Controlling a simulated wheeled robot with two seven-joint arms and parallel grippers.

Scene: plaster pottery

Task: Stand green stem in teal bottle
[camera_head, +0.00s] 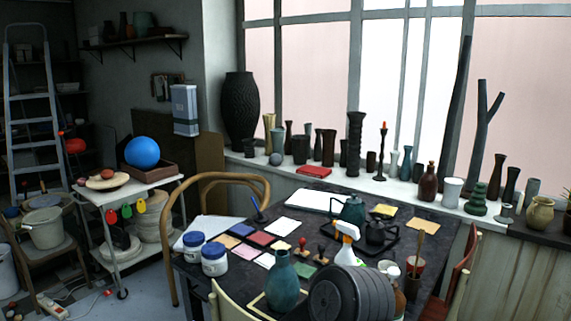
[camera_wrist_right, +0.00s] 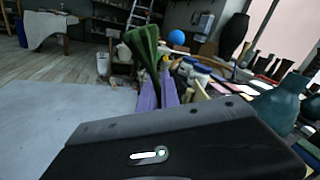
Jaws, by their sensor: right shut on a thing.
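The teal bottle (camera_head: 284,285) stands upright on the near part of the dark table, with its narrow neck at the top. It also shows at the right side of the right wrist view (camera_wrist_right: 278,105). The green stem (camera_wrist_right: 146,48) shows only in the right wrist view, rising tilted from between the purple fingers of my right gripper (camera_wrist_right: 158,92). My right gripper is shut on the stem, to the left of the bottle in that view and apart from it. The stem's lower end is hidden behind the gripper body. My left gripper is in neither view.
Two white jars with blue lids (camera_head: 214,260), coloured tiles (camera_head: 260,238), a teal teapot (camera_head: 352,210) and a spray bottle (camera_head: 347,245) crowd the table. A wooden chair (camera_head: 172,235) stands at its left. Several vases line the windowsill.

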